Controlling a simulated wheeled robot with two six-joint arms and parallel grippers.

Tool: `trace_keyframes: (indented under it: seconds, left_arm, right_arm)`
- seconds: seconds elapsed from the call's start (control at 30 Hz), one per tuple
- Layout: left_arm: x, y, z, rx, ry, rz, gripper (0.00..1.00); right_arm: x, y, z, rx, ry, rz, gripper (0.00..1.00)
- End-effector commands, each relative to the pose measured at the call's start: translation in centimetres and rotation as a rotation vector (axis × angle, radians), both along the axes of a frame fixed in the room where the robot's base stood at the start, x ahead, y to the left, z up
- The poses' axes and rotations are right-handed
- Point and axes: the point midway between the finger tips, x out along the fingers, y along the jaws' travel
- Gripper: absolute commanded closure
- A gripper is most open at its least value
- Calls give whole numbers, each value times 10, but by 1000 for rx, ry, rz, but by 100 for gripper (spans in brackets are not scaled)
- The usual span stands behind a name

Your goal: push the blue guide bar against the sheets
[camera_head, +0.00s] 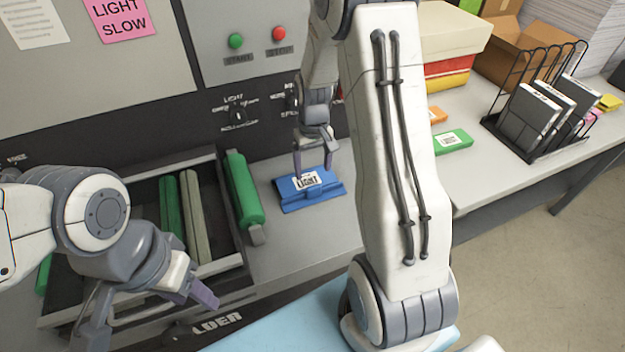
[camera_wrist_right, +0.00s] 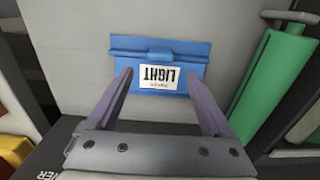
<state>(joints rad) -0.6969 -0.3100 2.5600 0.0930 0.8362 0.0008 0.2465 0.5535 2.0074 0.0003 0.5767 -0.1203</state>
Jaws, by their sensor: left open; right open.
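A blue bar-like piece (camera_head: 329,190) with a white label reading LIGHT lies on the grey machine surface. It is the only blue bar I see, and it also shows in the right wrist view (camera_wrist_right: 190,48). My right gripper (camera_head: 313,164) is open and points down at it. In the wrist view its two fingers (camera_wrist_right: 158,78) straddle the label's sides; I cannot tell whether they touch the blue piece. My left gripper (camera_head: 150,308) is open and empty over the front of the roller tray. I cannot make out any sheets against the blue piece.
A dark tray (camera_head: 215,283) with green and grey rollers lies left of the blue piece, with a green roller (camera_head: 243,190) between. A panel with green and red buttons (camera_head: 279,34) stands behind. At right, a table holds boxes and a wire rack (camera_head: 488,124).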

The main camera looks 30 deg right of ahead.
Motion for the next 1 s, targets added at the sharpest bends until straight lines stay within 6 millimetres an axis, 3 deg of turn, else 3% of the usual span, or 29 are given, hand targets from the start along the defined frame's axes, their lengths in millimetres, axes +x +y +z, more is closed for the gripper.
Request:
trace_keyframes:
  seconds: [0.1,0.3,0.83,0.93,1.0]
  left_arm:
    - [0,0,-5,0,0,0,50]
    - [0,0,-7,0,0,-1,50]
    - [0,0,-7,0,0,0,50]
    - [0,0,-7,0,0,0,50]
    - [0,0,-7,0,0,0,50]
  right_arm:
    - [1,0,21,-1,-5,0,15]
    - [1,0,40,0,-2,1,15]
    - [0,1,42,0,-1,1,15]
    - [-1,12,48,1,-4,23,15]
    - [-7,35,57,4,-10,67,15]
